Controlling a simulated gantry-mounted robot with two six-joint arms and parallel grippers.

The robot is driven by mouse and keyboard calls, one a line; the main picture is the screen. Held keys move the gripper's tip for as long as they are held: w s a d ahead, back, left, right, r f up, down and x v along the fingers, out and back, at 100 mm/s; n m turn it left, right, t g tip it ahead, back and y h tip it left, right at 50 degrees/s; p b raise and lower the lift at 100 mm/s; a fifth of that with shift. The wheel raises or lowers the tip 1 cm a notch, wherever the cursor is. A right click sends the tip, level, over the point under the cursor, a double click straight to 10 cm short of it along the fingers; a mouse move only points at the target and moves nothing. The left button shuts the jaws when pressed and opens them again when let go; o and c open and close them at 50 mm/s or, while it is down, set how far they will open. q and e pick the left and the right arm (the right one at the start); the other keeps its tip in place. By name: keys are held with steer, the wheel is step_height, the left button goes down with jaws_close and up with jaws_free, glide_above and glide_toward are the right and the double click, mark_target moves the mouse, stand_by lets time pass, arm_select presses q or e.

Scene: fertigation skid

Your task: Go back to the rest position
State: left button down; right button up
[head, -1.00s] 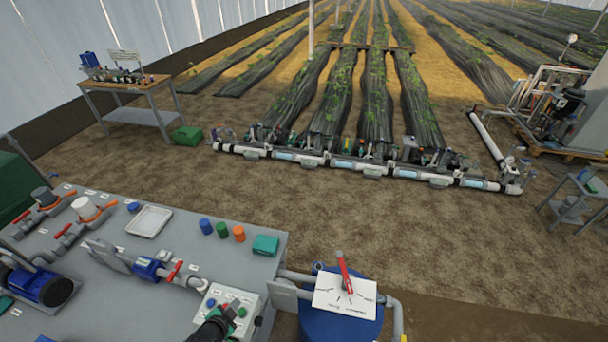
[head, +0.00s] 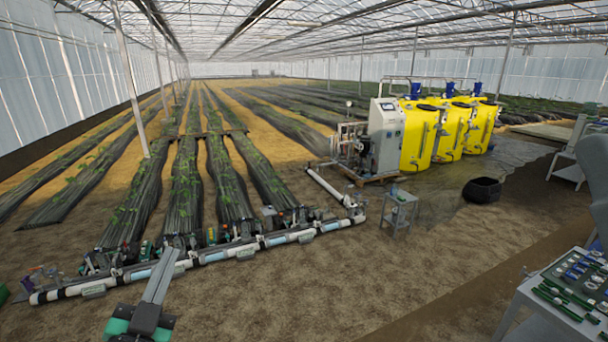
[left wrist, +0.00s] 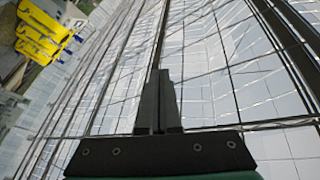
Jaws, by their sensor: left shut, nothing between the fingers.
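My left gripper (head: 172,258) shows at the bottom left of the head view, fingers pointing up, in front of the white pipe manifold in the picture. Its dark fingers are together with nothing between them. In the left wrist view the shut fingers (left wrist: 159,78) stand against the greenhouse roof and wall panels, touching nothing. My right gripper is not in view.
A white pipe manifold (head: 215,257) runs across the ends of the plant rows. A small grey stand (head: 399,211), yellow tanks (head: 417,138) and a black tub (head: 482,190) stand to the right. A tool table (head: 560,300) is at lower right. Bare soil (head: 340,290) lies between.

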arm_select(q)
steer(key=s+d+r+t+h, duration=0.1)
steer(key=s+d+r+t, duration=0.15)
steer(key=r, duration=0.55)
steer(key=s+d+r+t+h, duration=0.1)
steer(key=s+d+r, duration=0.15)
steer(key=r, duration=0.45)
steer(key=s+d+r+n+t+h, duration=0.1)
steer(key=s+r+n, duration=0.1)
steer(key=s+r, duration=0.3)
steer(key=s+d+r+n+t+h+p, duration=0.1)
steer(key=s+r+n+t, duration=0.1)
steer(key=s+r, duration=0.4)
steer(key=shift+s+n, duration=0.4)
steer(key=shift+s, duration=0.5)
